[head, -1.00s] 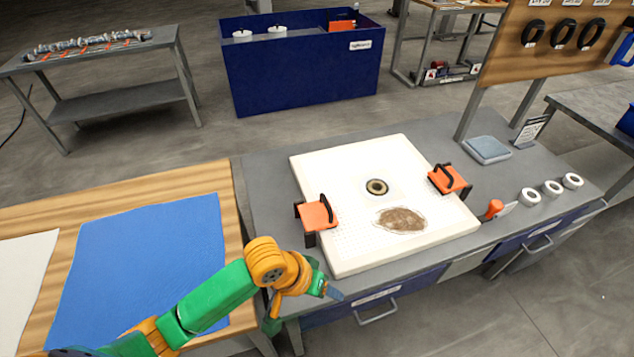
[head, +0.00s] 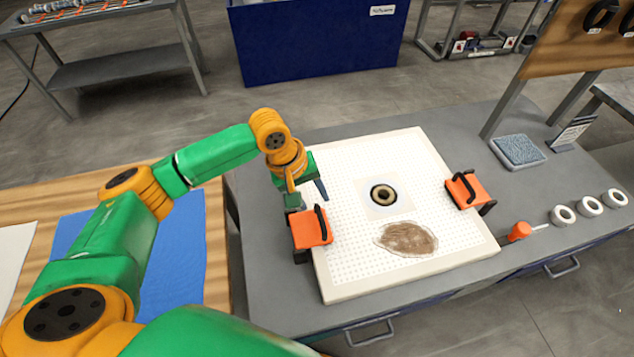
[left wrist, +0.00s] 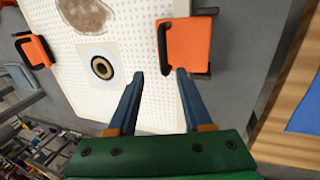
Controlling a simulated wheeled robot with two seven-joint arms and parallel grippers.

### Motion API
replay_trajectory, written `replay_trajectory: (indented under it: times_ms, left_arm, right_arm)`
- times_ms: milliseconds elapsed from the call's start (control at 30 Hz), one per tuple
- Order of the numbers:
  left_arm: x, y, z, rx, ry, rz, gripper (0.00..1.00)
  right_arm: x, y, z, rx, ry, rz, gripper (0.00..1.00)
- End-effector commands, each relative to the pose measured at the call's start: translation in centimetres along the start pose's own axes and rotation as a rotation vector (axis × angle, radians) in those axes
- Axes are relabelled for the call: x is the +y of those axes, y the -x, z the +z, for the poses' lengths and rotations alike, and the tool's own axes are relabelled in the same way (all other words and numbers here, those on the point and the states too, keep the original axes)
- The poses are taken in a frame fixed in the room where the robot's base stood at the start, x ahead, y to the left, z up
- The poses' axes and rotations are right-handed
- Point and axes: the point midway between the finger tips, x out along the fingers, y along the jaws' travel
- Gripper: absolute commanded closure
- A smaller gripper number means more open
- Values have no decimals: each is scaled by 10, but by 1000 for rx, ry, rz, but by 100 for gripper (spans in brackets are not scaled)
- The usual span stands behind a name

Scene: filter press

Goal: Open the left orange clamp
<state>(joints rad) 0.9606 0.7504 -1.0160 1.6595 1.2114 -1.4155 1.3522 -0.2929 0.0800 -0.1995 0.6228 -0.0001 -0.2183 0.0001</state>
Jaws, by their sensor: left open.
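The left orange clamp (head: 311,228) sits on the left edge of the white perforated plate (head: 345,270), its black handle lying along its top. In the left wrist view the same clamp (left wrist: 188,45) is just beyond my fingertips. My left gripper (head: 308,195) is above the plate's left edge, right behind the clamp. Its two blue fingers (left wrist: 160,74) are apart with nothing between them, and the clamp lies ahead of them; contact cannot be told. The right orange clamp (head: 467,190) is on the plate's right edge. My right gripper is not in view.
A dark ring (head: 383,194) and a brown stain (head: 408,238) are on the plate. An orange-handled tool (head: 519,231), white rolls (head: 590,206) and a blue-grey pad (head: 519,150) lie to the right. A blue cloth (head: 185,255) lies on the wooden table at left.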

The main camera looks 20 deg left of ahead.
Motion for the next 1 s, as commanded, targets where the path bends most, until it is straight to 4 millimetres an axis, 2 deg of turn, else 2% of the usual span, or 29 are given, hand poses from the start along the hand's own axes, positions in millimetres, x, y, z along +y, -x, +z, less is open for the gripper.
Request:
replay_trajectory:
  times_ms: [33,100,367,433,700,967,1000]
  left_arm:
    - [-2,-14,0,0,-1,1,50]
    - [-3,-25,0,1,-2,1,50]
    - [-3,-57,0,1,-4,1,50]
    - [-1,-60,1,-2,-2,-1,50]
    - [0,-82,0,0,-2,1,50]
    - [0,-84,1,-3,-3,-1,50]
    - [-1,-84,1,-3,-3,-2,59]
  right_arm:
    - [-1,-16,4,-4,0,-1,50]
    - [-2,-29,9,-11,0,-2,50]
    - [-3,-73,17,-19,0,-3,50]
    - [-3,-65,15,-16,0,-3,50]
    - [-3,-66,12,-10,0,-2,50]
    - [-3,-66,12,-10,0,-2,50]
    - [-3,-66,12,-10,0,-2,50]
